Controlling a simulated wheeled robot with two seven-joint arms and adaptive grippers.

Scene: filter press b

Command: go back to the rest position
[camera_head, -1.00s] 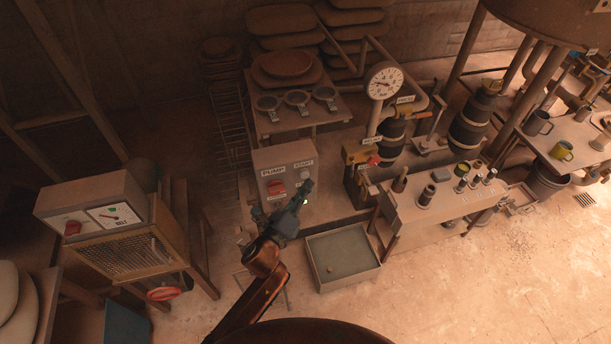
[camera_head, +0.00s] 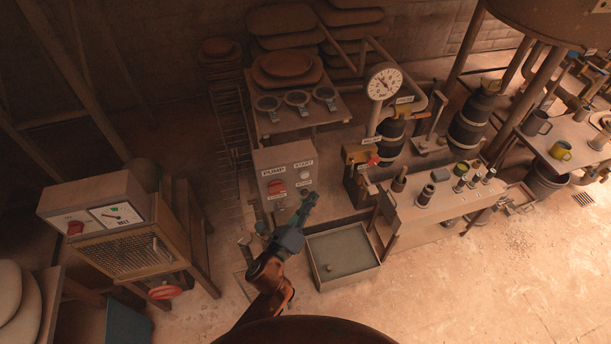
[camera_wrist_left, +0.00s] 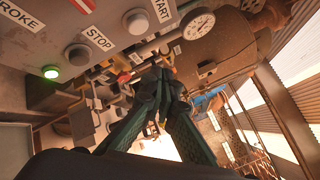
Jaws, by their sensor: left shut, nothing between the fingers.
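My left gripper (camera_head: 309,200) is shut and empty in front of the lower right part of the grey pump box (camera_head: 262,160), above the floor beside the shallow tray. I cannot tell from the head view how far it is from the box. In the left wrist view the dark fingers (camera_wrist_left: 160,92) meet at their tips with nothing between them. The box's panel (camera_wrist_left: 90,12) shows there at upper left, with STOP and START labels, round buttons and a lit green lamp (camera_wrist_left: 50,72). My right gripper is not in view.
A shallow grey tray (camera_head: 371,274) lies on the floor right of my left arm. A bench (camera_head: 408,222) with several small parts stands beyond it. A box with a BELT gauge (camera_head: 112,213) sits on a caged stand at left. The floor at lower right is clear.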

